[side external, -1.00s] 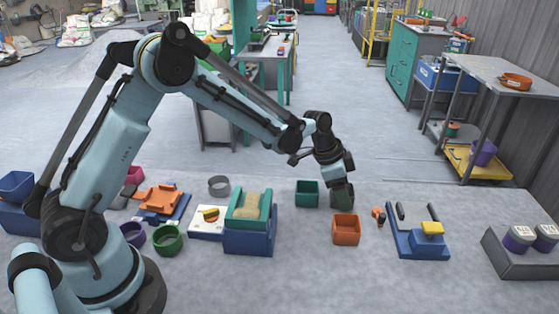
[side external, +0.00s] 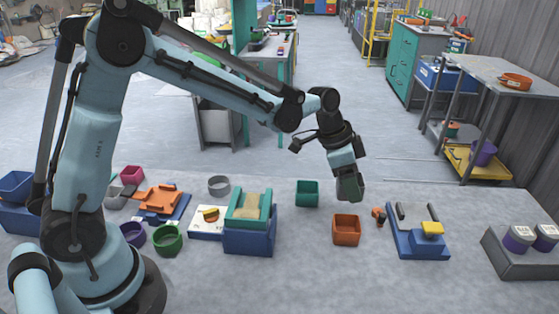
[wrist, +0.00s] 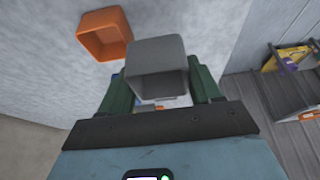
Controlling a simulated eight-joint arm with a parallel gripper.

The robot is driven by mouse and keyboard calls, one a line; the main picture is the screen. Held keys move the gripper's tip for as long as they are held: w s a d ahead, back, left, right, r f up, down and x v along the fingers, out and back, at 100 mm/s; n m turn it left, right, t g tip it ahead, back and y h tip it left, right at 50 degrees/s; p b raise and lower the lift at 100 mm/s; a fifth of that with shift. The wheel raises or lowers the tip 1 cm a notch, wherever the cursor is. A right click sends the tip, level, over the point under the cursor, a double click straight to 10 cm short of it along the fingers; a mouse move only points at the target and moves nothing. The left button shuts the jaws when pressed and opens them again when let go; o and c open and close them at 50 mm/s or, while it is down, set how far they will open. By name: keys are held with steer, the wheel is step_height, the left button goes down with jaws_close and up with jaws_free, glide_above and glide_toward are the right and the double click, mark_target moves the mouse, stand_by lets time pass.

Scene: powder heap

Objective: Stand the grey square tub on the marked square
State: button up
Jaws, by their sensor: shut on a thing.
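The grey square tub (wrist: 158,62) is in the wrist view, its open mouth towards the camera. My gripper (wrist: 160,84) is shut on it, with a green finger on each side. In the side external view my gripper (side external: 350,187) hangs above the floor, behind and near the orange square tub (side external: 346,230). The held tub is hard to tell apart from the fingers there. I cannot make out a marked square in either view.
The orange tub also shows in the wrist view (wrist: 104,34). A teal tub (side external: 307,193) stands left of my gripper. A blue tray with a yellow block (side external: 432,228) lies to the right. A grey stand (side external: 522,263) holds two purple-banded cups.

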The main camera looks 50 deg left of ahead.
steer(key=s+d+r, duration=0.4)
steer(key=d+r, duration=0.1)
steer(key=r, duration=0.4)
steer(key=s+a+m+g, duration=0.3)
steer(key=s+a+m, duration=0.2)
steer(key=a+m, duration=0.45)
steer(key=s+a+m+g, duration=0.3)
steer(key=s+a+m, duration=0.2)
steer(key=a+m, duration=0.5)
steer(key=shift+n, duration=0.75)
steer(key=shift+w+a+f, duration=0.1)
steer(key=shift+a+f, duration=0.05)
steer(key=shift+f, duration=2.3)
steer(key=shift+w+a+f, duration=0.1)
steer(key=shift+a+f, duration=0.05)
steer(key=shift+f, duration=2.3)
steer(key=shift+a+f, duration=0.15)
steer(key=shift+f, duration=2.3)
steer(key=shift+f, duration=0.45)
steer(key=o, duration=1.3)
steer(key=shift+c, duration=0.2)
